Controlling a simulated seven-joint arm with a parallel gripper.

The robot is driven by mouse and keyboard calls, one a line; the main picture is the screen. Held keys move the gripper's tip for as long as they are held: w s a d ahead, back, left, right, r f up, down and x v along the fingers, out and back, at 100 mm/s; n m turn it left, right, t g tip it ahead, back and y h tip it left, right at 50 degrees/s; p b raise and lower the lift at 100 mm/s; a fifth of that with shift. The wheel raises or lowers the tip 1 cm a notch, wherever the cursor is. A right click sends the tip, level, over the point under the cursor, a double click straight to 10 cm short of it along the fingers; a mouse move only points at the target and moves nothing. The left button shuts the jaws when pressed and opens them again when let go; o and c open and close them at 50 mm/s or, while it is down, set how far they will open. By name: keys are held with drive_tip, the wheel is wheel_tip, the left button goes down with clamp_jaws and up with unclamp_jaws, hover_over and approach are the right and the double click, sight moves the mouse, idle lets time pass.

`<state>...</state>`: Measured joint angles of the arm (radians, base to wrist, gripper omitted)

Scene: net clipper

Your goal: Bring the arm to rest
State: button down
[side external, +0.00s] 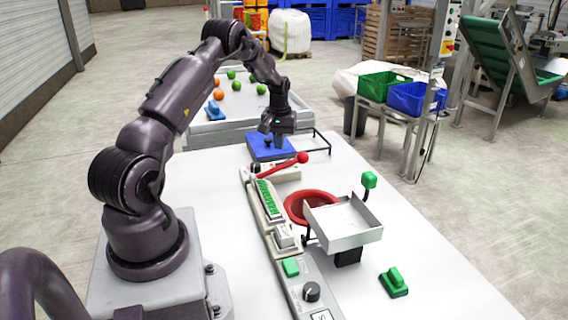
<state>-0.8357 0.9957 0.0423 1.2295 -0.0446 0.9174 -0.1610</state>
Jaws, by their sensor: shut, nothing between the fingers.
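My gripper (278,138) points down over the blue block (262,148) near the far end of the white table. Its fingers are small and dark in the side view and look closed, with nothing seen between them. Whether the fingertips touch the blue block cannot be told. My arm is bent in an arch from its base at the left of the table.
A tray table with green and orange fruit (232,74) stands behind. The table's right front is mostly clear.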

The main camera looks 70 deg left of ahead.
drive_tip(key=shift+r, duration=0.7)
drive_tip(key=shift+f, duration=0.1)
